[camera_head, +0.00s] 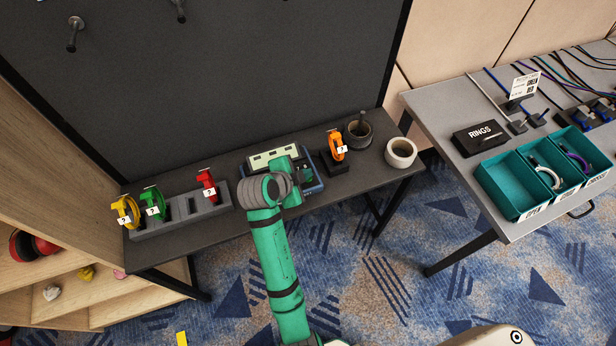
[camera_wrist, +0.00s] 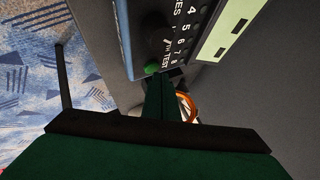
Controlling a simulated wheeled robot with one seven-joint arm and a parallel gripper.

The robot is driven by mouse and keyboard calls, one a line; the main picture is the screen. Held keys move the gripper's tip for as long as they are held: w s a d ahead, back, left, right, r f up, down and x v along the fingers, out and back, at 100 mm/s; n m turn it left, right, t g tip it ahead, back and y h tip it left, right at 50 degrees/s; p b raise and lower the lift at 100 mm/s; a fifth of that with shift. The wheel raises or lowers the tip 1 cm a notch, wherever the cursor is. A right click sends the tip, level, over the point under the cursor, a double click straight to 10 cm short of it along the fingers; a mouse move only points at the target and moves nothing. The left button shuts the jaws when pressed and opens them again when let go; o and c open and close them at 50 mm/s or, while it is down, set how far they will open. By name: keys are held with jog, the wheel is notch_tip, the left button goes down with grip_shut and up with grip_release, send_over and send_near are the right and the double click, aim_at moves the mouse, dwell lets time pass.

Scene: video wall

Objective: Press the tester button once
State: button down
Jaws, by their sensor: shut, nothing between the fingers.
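The tester is a blue-edged box (camera_head: 312,187) with a pale green panel (camera_head: 272,156), on the dark table; my arm hides part of it. In the wrist view the tester (camera_wrist: 125,40) shows printed numbers and the word TEST, with a small green button (camera_wrist: 153,72) beside that word. A dark round knob sits further along the same face. My gripper (camera_wrist: 163,84) is shut and empty, its green fingertips close to the green button. I cannot tell whether they touch it. In the head view my gripper (camera_head: 297,178) is over the tester, mostly hidden by my wrist.
A grey rack (camera_head: 180,217) with yellow, green and red tagged rings stands left of the tester. An orange ring (camera_head: 336,147) on a stand, a dark cup (camera_head: 358,132) and a white roll (camera_head: 400,152) stand right. A dark panel rises behind.

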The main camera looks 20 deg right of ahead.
jog(key=shift+a+f, duration=0.1)
jog(key=shift+f, duration=0.35)
dwell(0.5)
jog(key=shift+s+r, duration=0.1)
jog(key=shift+r, duration=0.05)
jog(key=shift+d+r, duration=0.2)
jog(key=shift+r, duration=0.5)
jog(key=shift+r, duration=2.5)
jog(key=shift+a, duration=0.1)
